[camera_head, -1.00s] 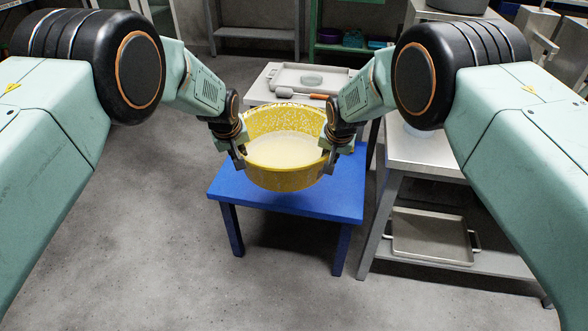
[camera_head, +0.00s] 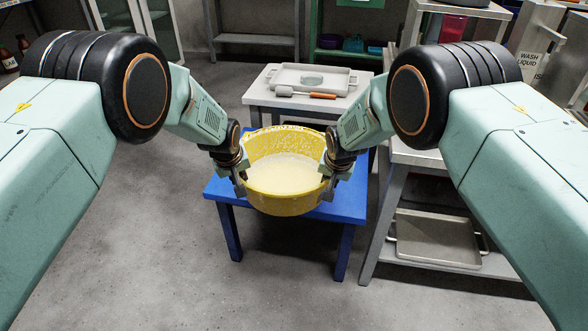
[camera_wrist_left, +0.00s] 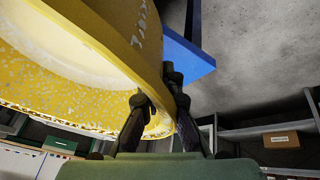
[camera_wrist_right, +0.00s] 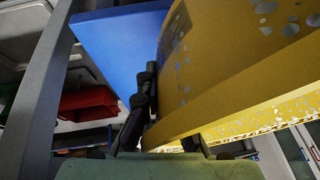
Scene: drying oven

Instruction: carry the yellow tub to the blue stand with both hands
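The yellow tub (camera_head: 280,203), speckled white inside with a pale content, looks about level in the head view. It overlaps the top of the blue stand (camera_head: 216,190), near its front edge. Whether its base touches the stand cannot be told. My left gripper (camera_head: 240,184) is shut on the tub's left rim, and my right gripper (camera_head: 328,184) on its right rim. The left wrist view shows the fingers on either side of the tub wall (camera_wrist_left: 90,25). The right wrist view shows the tub wall (camera_wrist_right: 235,95) between the fingers, with the blue stand (camera_wrist_right: 120,45) beyond.
A metal shelf unit (camera_head: 400,180) with a lower tray (camera_head: 440,240) stands close on the right. Floor at the left is clear.

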